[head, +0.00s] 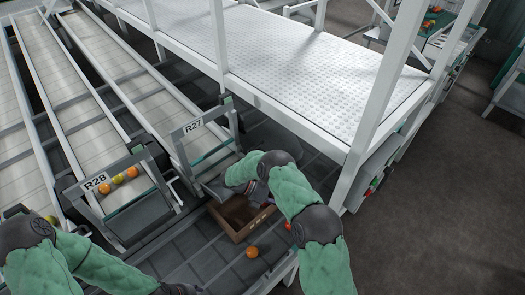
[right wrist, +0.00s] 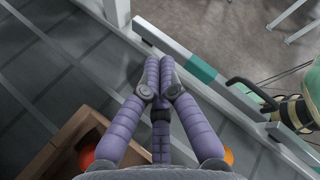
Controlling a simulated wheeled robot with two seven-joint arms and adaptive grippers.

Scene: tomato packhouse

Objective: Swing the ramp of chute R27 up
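Chute R27 carries its sign (head: 193,127) on a pale frame at the lower end of its belt (head: 140,85). A grey ramp piece (head: 213,188) shows below the frame, sloping toward an open brown box (head: 227,229); my right arm partly covers this area. My right gripper is over the right part of the box in the head view, its fingers mostly hidden by my arm. In the right wrist view my right gripper (right wrist: 160,68) has its purple fingers together, with nothing visible between them, beside a white rail (right wrist: 175,45). My left gripper (head: 180,290) is cut off at the bottom edge.
Neighbouring chute R28 (head: 97,183) holds several tomatoes behind its sign. A white post (head: 375,105) and raised walkway (head: 290,65) stand close behind my right arm.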

